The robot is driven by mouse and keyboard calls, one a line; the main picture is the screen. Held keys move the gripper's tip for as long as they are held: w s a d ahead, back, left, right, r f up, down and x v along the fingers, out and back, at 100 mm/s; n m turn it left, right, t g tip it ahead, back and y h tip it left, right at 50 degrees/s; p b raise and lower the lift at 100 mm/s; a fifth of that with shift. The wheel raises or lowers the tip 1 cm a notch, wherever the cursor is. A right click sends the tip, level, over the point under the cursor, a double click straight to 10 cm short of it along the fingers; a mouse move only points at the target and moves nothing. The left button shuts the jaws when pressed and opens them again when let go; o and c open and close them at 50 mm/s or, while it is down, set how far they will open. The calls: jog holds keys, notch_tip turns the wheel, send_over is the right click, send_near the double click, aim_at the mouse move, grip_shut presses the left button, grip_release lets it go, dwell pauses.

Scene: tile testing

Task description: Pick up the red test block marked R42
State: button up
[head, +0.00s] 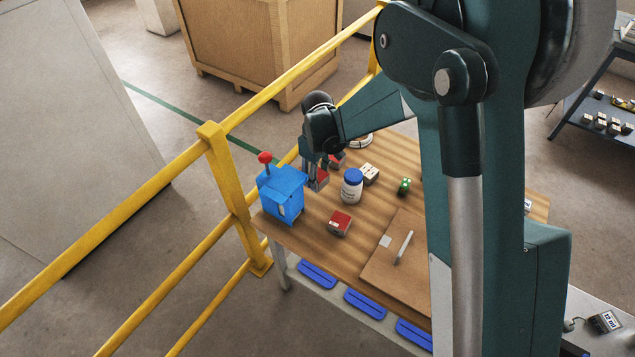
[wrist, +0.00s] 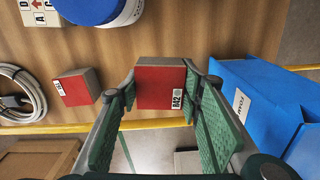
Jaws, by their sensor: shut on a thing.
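My gripper (wrist: 158,92) is shut on a red-topped block with grey sides (wrist: 160,85), one finger on each side of it. In the head view my gripper (head: 312,172) holds the block (head: 319,181) beside the blue box, partly hidden by the fingers. I cannot tell whether it touches the table. Another red block (wrist: 75,88) with a small unreadable label lies to the left in the wrist view. A third red block (head: 340,222) lies nearer the front.
The blue box (head: 283,195) with a red knob stands close by; it also shows in the wrist view (wrist: 262,95). A yellow rail (head: 225,180) runs alongside.

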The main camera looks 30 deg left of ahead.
jog(key=shift+r+p, duration=0.35)
jog(key=shift+r, duration=1.8)
jog(key=shift+w, duration=0.1)
